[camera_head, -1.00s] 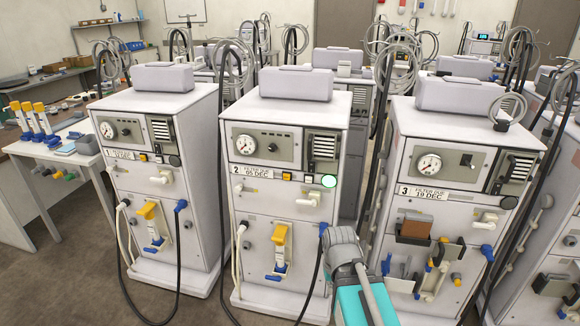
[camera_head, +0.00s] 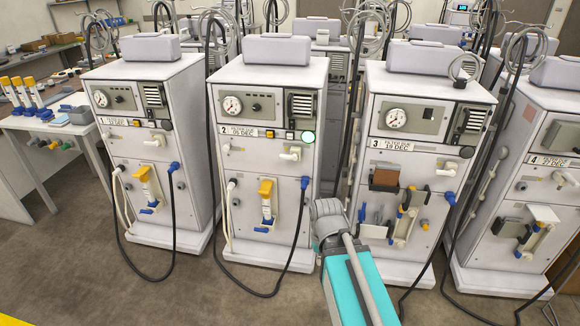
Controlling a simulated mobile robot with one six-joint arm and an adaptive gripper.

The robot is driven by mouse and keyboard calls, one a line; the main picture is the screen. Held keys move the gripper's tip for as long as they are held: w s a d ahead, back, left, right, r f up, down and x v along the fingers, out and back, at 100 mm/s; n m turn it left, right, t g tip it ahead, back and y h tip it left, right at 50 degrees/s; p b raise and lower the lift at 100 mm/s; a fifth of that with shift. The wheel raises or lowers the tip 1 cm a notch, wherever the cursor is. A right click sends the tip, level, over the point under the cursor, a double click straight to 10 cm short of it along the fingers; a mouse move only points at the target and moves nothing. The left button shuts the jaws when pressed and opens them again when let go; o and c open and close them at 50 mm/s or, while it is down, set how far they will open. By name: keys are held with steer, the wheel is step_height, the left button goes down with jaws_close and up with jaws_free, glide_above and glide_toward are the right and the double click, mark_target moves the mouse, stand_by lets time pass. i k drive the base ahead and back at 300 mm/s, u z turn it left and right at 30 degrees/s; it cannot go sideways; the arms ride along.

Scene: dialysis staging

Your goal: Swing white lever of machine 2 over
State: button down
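Machine 2 (camera_head: 222,190) is a white cabinet marked "2" and "05 DEC", standing left of centre. Its white lever (camera_head: 290,154) sticks out at the right of its front, just below a lit green round button (camera_head: 308,137). The lever lies roughly sideways. A yellow-topped holder (camera_head: 266,188) with a blue bottom part sits lower on the same front. My turquoise and grey arm rises from the bottom edge, in front of the gap between machines 2 and 3, below and right of the lever. My gripper cannot be made out.
Machine 1 (camera_head: 125,160) stands to the left, machine 3 (camera_head: 370,150) and machine 4 (camera_head: 505,180) to the right. Black hoses (camera_head: 290,250) hang in front of the machines. A white side table (camera_head: 25,122) stands at far left. The floor in front is clear at left.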

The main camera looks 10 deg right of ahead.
mark_target(295, 157)
steer(key=z, duration=0.05)
steer(key=k, duration=0.1)
steer(key=u, duration=0.4)
steer(key=i, duration=1.3)
steer(key=z, duration=0.45)
